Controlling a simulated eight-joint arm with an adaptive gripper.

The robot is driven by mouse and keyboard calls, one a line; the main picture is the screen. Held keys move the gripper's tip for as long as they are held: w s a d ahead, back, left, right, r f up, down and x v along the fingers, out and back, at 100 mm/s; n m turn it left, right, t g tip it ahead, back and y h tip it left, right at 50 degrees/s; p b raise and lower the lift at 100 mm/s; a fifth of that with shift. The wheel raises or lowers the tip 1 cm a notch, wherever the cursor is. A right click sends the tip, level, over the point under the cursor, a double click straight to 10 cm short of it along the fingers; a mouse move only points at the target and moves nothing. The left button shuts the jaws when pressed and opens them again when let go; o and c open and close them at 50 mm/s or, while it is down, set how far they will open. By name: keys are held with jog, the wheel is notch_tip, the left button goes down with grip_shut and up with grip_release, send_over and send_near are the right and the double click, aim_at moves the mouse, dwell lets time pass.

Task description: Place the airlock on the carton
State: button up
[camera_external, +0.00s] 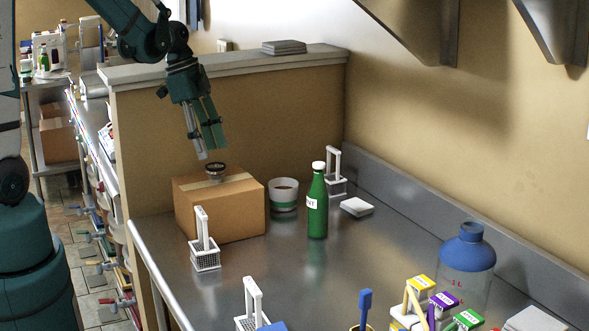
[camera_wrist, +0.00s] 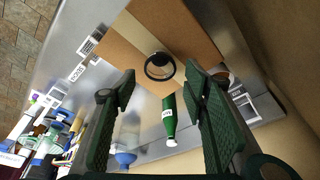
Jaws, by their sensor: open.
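The carton (camera_external: 225,211) is a closed brown cardboard box with a tape strip, standing on the steel counter by the tan wall. A small dark-rimmed round thing, which looks like the airlock (camera_external: 215,170), rests on top of the carton near the tape. In the wrist view the airlock (camera_wrist: 160,66) shows as a dark ring with a dark centre on the carton (camera_wrist: 190,28). My gripper (camera_external: 210,153) is above the carton, pointing down, with its fingers apart and nothing between them. In the wrist view my gripper (camera_wrist: 160,92) is open, its fingertips apart from the airlock.
White wire racks (camera_external: 205,256) stand in front and behind. A blue-topped jug (camera_external: 467,260) and small coloured boxes are front right. The middle counter is clear.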

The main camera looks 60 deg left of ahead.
jog(key=shift+v, duration=2.95)
jog(key=shift+d, duration=0.1)
jog(key=s+d+r+n+t, duration=0.1)
jog(key=s+d+r+n, duration=0.1)
jog(key=d, duration=0.5)
jog(key=s+d+r+n+t+y, duration=0.1)
jog(key=s+d+r+n+t, duration=0.1)
jog(key=s+d, duration=0.4)
jog(key=s+d+r+n+t+y, duration=0.1)
jog(key=s+d+r+n, duration=0.3)
jog(key=d, duration=0.3)
jog(key=shift+s+d+n+t, duration=0.2)
jog(key=shift+d+n+t, duration=0.2)
jog(key=shift+n, duration=0.1)
jog(key=shift+f, duration=0.15)
notch_tip(320, 180, down, 10)
jog(key=b, duration=1)
